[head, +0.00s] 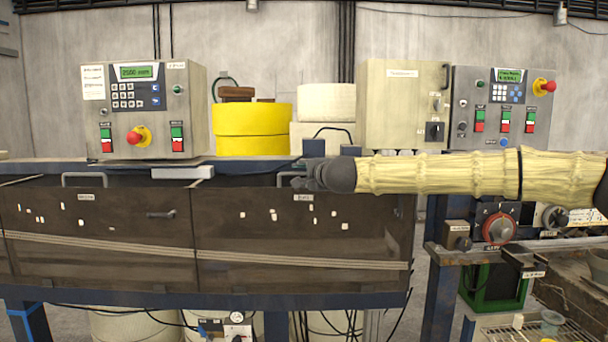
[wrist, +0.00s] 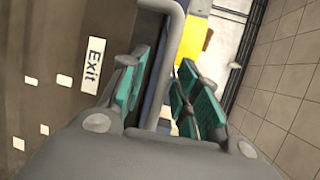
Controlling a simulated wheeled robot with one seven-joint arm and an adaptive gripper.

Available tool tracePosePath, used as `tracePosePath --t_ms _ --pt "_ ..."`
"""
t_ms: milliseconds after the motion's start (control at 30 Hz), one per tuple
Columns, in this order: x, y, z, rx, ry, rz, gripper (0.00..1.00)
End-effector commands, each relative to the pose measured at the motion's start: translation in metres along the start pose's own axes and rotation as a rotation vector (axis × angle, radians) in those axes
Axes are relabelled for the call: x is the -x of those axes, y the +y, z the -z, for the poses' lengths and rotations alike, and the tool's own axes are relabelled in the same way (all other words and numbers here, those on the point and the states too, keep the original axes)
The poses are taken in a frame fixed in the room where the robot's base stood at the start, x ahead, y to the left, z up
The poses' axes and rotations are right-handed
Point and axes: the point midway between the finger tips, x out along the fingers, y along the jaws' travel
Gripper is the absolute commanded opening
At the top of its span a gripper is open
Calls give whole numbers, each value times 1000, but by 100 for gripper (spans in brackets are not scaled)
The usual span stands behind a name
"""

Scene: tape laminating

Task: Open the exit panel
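The exit panel (head: 244,262) is the dark, brown-tinted right-hand panel on the front of the machine, and it hangs closed. Its white Exit label shows in the wrist view (wrist: 94,65). The panel's grey tubular handle (wrist: 172,50) stands out beside the label and runs between the teal fingers of my gripper (wrist: 158,85). The fingers are apart, one on each side of the bar, so my gripper is open around the handle. Whether either finger touches the bar is unclear. In the head view my gripper (head: 308,181) covers most of this handle.
A matching panel (head: 100,250) with its own handle (head: 84,175) is on the left. Control boxes (head: 145,108) and (head: 503,105), a yellow roll (head: 253,125) and a white roll (head: 327,102) stand above. A side table with dials (head: 499,229) is at right.

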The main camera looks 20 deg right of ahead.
Motion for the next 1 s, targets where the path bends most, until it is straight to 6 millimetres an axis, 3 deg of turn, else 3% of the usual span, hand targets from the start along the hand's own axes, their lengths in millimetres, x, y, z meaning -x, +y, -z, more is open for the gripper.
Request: tracePosePath --t_ms 167,333,767,1000 --pt "0 0 0 0 0 0 32" --pt "0 0 0 0 0 0 1" --pt "1 2 -3 3 -3 6 0" --pt "5 9 -20 18 -18 35 0"
